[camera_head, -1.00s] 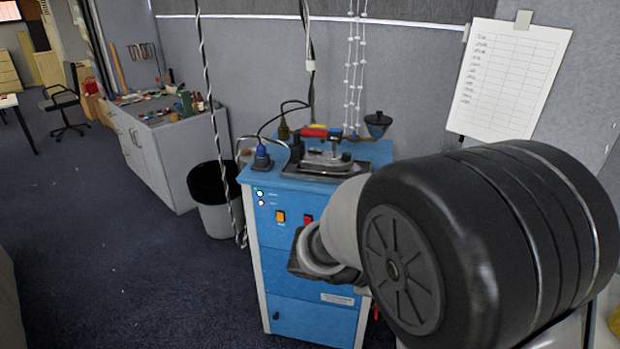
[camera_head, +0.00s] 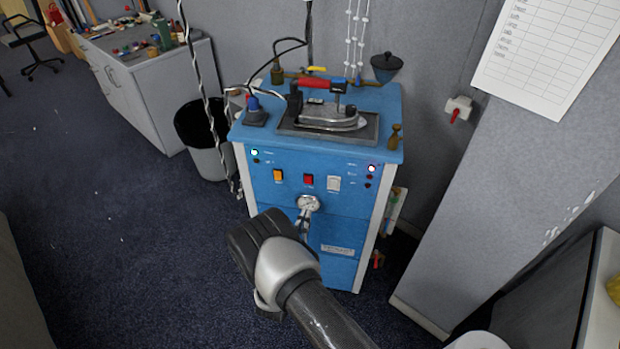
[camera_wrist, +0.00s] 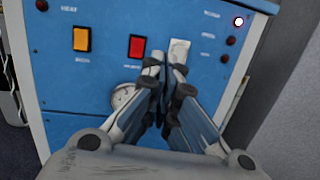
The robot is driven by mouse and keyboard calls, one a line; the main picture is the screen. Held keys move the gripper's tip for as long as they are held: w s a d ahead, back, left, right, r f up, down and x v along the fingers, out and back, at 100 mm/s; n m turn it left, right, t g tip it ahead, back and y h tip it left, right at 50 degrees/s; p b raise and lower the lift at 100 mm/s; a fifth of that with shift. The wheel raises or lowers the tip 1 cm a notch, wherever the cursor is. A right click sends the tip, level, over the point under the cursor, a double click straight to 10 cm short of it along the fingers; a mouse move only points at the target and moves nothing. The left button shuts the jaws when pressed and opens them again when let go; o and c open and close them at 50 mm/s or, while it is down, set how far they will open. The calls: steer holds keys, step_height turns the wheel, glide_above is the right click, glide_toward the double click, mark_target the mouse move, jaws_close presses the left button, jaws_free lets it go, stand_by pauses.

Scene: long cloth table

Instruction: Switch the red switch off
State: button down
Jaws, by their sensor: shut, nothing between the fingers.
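The red switch (camera_head: 308,181) is on the front panel of a blue machine (camera_head: 275,213), between an orange switch (camera_head: 278,176) and a white switch (camera_head: 334,184). In the wrist view the red switch (camera_wrist: 136,46) is left of my fingertips. My gripper (camera_head: 303,228) is in front of the panel, below the red switch in the head view. In the wrist view my gripper (camera_wrist: 165,66) is shut and empty, its tips overlapping the lower edge of the white switch (camera_wrist: 179,50). I cannot tell whether they touch the panel. The red switch's rocker position is unclear.
A round dial (camera_wrist: 124,97) is partly behind my left finger. An iron (camera_head: 328,115) with a red handle rests on top of the machine. A wall box with a red lever (camera_head: 457,109) is to the right. A bin (camera_head: 203,137) stands left of the machine.

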mark_target(309, 181)
steer(key=a+f+n+y, duration=0.1)
steer(key=a+f+y, duration=0.1)
steer(key=f, duration=0.1)
steer(key=shift+s+a+n, duration=0.1)
steer(key=shift+s+n, duration=0.2)
steer(key=shift+n, duration=0.1)
steer(key=w, duration=0.4)
steer(key=w+d+r+b, duration=0.1)
steer(key=w, duration=0.4)
steer(key=w+d+r+b, duration=0.1)
steer(key=w, duration=0.4)
steer(key=shift+s+b, duration=0.1)
steer(key=shift+b, duration=0.2)
